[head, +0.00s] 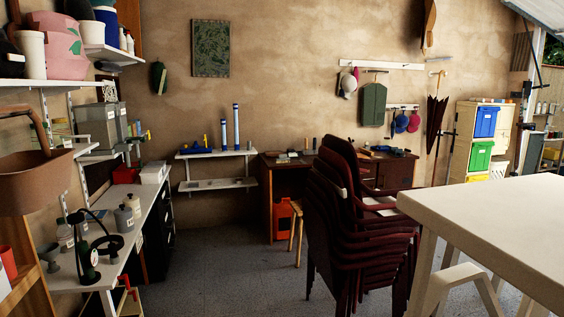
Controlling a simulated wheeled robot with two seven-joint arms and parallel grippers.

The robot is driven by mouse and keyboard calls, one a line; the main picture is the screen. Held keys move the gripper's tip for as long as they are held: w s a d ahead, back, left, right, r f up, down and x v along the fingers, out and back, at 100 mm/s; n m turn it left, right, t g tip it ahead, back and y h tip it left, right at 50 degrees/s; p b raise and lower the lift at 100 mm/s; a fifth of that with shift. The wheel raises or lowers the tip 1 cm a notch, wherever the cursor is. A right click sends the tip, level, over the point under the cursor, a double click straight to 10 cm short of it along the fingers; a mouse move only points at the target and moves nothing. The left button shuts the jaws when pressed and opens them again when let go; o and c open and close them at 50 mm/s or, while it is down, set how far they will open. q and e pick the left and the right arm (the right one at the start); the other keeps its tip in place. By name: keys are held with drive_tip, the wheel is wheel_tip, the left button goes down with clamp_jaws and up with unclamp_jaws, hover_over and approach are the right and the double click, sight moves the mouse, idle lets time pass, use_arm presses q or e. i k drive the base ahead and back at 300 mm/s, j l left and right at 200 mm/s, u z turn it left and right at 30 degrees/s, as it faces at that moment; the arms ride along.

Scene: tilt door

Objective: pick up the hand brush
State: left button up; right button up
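I cannot pick out a hand brush for certain in the head view. Small items that are too small to identify lie on the wooden desk (285,186) at the back, among them a dark blue one (388,150). A blue and yellow object (196,148) lies on the white wall shelf (226,153). A dark green object (157,79) hangs on the back wall. Neither of my grippers is in view.
A stack of dark red chairs (360,235) stands mid-right before the desk. A white table (500,225) fills the right foreground. A cluttered white workbench (133,232) runs along the left. Grey floor (220,275) is clear between the bench and chairs.

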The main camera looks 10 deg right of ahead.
sight(282, 157)
drive_tip(key=i+z, duration=0.25)
drive_tip(key=i, duration=4.5)
drive_tip(key=i+z, duration=0.1)
drive_tip(key=i, duration=0.35)
drive_tip(key=i+j+z, duration=0.1)
drive_tip(key=i, duration=0.4)
drive_tip(key=i+j+z, duration=0.1)
drive_tip(key=i, duration=0.35)
drive_tip(key=i+j+z, duration=0.1)
drive_tip(key=i, duration=0.35)
drive_tip(key=j, duration=0.1)
